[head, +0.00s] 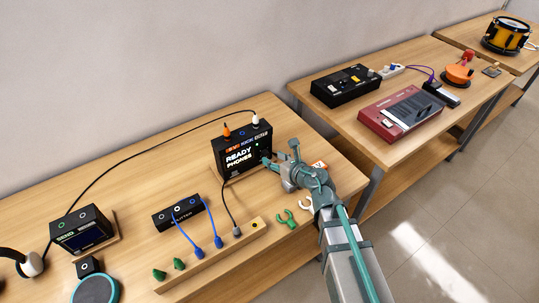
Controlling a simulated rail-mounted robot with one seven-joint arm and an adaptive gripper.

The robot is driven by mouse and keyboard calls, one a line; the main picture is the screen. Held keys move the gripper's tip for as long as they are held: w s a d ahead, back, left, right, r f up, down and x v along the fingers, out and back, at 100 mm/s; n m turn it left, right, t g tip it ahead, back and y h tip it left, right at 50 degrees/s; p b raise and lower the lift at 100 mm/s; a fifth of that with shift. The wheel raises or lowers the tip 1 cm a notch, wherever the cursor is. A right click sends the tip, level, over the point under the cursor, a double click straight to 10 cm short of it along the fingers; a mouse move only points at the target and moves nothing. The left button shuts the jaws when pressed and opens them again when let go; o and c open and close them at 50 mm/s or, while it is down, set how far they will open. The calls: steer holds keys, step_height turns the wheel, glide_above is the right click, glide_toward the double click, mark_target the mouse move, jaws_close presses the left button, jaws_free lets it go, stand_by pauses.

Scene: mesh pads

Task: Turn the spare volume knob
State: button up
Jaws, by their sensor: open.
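A black box (234,158) with a lit "READY PHONES" display stands on the near wooden table, with orange and white plugs in its top. My gripper (270,163) is open at the right part of the box's front; I cannot tell whether it touches. Any knob there is hidden or too small to make out. I cannot tell which thing is the spare volume knob.
A small black patch box (176,212) has blue cables running to the strip. Green (287,218) and white (306,204) open clips lie near my arm. A black display unit (82,230) stands at left. A red device (402,114) sits on the table beyond.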

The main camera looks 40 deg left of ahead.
mark_target(267, 155)
steer(key=shift+x, duration=1.75)
jaws_close()
